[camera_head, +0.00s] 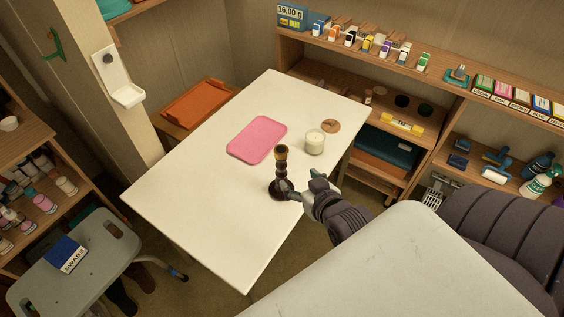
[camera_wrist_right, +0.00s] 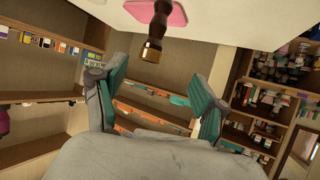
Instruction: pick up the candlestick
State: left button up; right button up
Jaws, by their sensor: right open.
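The candlestick (camera_head: 282,170) is dark brown with a brass-coloured top and a rounded base. It stands upright on the white table (camera_head: 190,190) near its front right edge. In the right wrist view the candlestick (camera_wrist_right: 157,30) shows upside down, beyond the fingers. My right gripper (camera_head: 307,186) is just right of the candlestick, low by its base; whether it touches cannot be told. Its teal-padded fingers stand apart in the right wrist view (camera_wrist_right: 158,75), with nothing between them. My left gripper is not in view.
A pink tray (camera_head: 257,139), a white candle (camera_head: 315,142) and a small brown round piece (camera_head: 331,126) lie behind the candlestick. Shelves with bottles and boxes line the back right. A grey stool (camera_head: 85,262) stands at left. The table's left part is clear.

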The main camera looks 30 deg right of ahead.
aim_at(283, 153)
jog(key=shift+t+h, duration=0.3)
jog(key=shift+t, duration=0.3)
jog(key=x, duration=0.3)
jog(key=r+x, duration=0.1)
jog(key=x, duration=0.2)
jog(key=d+p+x, duration=0.1)
jog(key=x, duration=0.1)
jog(key=shift+w+d+r, duration=0.1)
jog(key=shift+w, duration=0.45)
jog(key=shift+w+p, duration=0.3)
jog(key=shift+w, duration=0.1)
jog(key=p+x, duration=0.1)
jog(key=x, duration=0.3)
jog(key=shift+w+f, duration=0.25)
jog(key=shift+f, duration=0.1)
jog(key=shift+s, duration=0.1)
jog(key=shift+c, duration=0.9)
grip_shut()
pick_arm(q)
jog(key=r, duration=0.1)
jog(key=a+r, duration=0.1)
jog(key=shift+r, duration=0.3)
pick_arm(e)
jog(key=shift+r, duration=0.15)
